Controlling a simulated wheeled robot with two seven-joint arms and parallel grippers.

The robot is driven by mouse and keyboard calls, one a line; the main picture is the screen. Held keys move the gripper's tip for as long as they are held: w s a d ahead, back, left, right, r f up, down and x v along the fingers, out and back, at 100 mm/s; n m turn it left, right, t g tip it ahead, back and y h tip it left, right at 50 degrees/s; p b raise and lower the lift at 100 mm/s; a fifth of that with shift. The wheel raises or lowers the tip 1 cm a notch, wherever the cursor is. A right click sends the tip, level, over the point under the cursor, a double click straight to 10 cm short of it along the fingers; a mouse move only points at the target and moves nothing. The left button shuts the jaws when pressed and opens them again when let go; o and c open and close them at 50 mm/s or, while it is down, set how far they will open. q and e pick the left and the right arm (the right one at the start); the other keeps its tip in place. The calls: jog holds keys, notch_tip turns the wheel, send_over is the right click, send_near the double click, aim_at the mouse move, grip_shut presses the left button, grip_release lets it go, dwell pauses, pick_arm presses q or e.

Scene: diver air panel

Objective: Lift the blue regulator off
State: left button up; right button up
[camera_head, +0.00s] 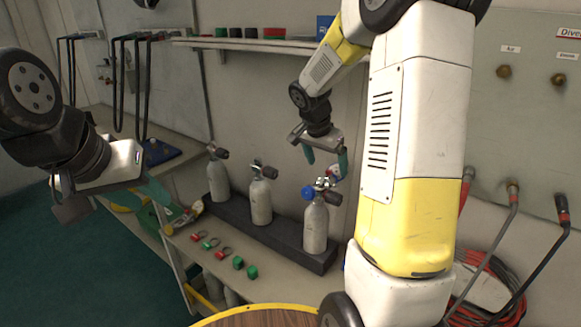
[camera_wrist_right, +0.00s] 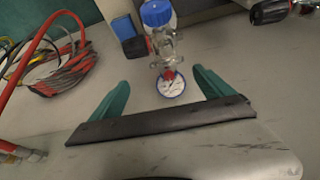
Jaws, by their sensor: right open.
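The blue regulator, with a blue knob (camera_head: 307,193) and metal body, sits on top of the right-hand grey cylinder (camera_head: 315,228). In the right wrist view its blue knob (camera_wrist_right: 157,13) is at the top, and its white-faced gauge (camera_wrist_right: 171,85) lies between my fingers in the picture. My right gripper (camera_head: 324,158) is open and empty, above the regulator, its teal fingers apart. They also show in the right wrist view (camera_wrist_right: 160,78), one on each side of the gauge, with no visible contact. My left gripper (camera_head: 120,188) is at the left, away from the cylinders; its finger gap is unclear.
Two more cylinders (camera_head: 261,201) with black-knobbed valves stand in the same dark rack (camera_head: 285,236). Several small red and green parts (camera_head: 222,254) lie on the bench in front. A shelf (camera_head: 250,44) runs above. Red hoses (camera_head: 500,285) hang at the right.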

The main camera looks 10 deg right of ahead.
aim_at(327, 173)
jog(key=x, duration=0.2)
jog(key=w+x, duration=0.1)
jog(key=x, duration=0.4)
jog(key=shift+w+a, duration=0.1)
jog(key=shift+w, duration=0.2)
jog(key=shift+w+f, duration=0.1)
jog(key=shift+f, duration=0.45)
grip_shut()
jog(key=shift+r, duration=0.15)
jog(key=shift+w+r, duration=0.1)
jog(key=shift+r, duration=0.35)
jog(key=r, duration=0.2)
jog(key=shift+s+d+r, duration=0.3)
jog(key=shift+s, duration=0.1)
jog(key=s+d, duration=0.2)
jog(key=s, duration=0.6)
jog(key=s+d, duration=0.1)
jog(key=s, duration=0.8)
jog(key=shift+d, duration=0.4)
jog(key=shift+f, duration=0.1)
